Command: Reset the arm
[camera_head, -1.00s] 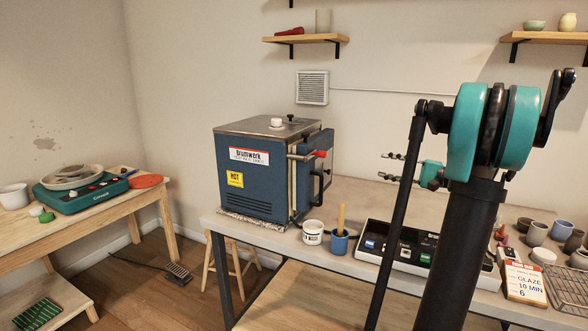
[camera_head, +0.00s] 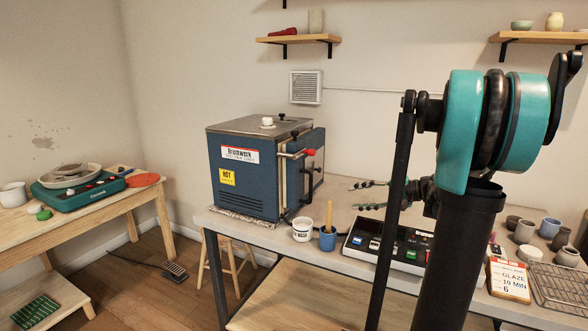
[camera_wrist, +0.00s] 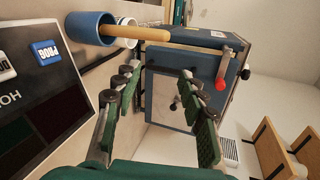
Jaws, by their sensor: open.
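My gripper (camera_head: 360,196) is open in the head view, partly behind my own arm. It is above the back of the table (camera_head: 262,247), right of the blue kiln (camera_head: 240,178). Its two fingers point left toward the kiln, with nothing between them. In the wrist view my gripper (camera_wrist: 157,76) shows both green-padded fingers spread apart and empty. The kiln front (camera_wrist: 172,101) with its red-knobbed handle (camera_wrist: 221,83) is beyond them. My upper arm hides part of the table.
A white jar (camera_head: 303,230), a blue cup (camera_head: 327,240) with a wooden stick, and a control panel (camera_head: 405,262) line the table's front. A glaze card (camera_head: 509,279), wire rack (camera_head: 560,288) and several small cups stand right.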

